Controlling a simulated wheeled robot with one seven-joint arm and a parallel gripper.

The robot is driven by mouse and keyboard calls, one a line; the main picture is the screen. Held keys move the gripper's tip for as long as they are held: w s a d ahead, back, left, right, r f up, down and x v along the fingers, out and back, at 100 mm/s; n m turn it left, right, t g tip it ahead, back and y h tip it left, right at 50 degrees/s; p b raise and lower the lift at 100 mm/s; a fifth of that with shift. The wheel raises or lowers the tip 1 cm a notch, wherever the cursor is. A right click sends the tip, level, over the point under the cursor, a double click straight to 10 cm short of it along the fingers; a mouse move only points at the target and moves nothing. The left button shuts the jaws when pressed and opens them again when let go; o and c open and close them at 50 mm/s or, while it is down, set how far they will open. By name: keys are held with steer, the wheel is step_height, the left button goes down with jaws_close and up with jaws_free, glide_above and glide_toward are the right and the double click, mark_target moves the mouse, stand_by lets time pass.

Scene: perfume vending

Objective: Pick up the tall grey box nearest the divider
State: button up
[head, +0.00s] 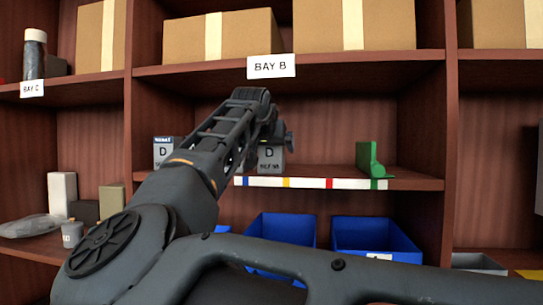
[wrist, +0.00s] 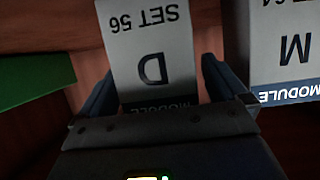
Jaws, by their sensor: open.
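In the wrist view a grey box marked D and SET 56 (wrist: 152,45) appears upside down between the fingers of my gripper (wrist: 157,80). The gripper is open, one finger on each side of the box; contact is not clear. A second grey box marked M (wrist: 287,50) stands to its right, outside the fingers. In the head view a grey D box (head: 271,158) shows beside my arm, and another D box (head: 163,150) shows farther left. A green upright piece (head: 370,160) stands to the right on the same shelf. My arm hides the shelf between the D boxes.
The shelf edge carries a strip with coloured marks (head: 308,183). Cardboard boxes (head: 222,36) sit on the shelf above, over a BAY B sign (head: 271,66). Blue bins (head: 375,236) stand below. A green surface (wrist: 35,80) shows left in the wrist view.

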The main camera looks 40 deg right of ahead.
steer(key=c, duration=1.2)
steer(key=shift+r, duration=0.2)
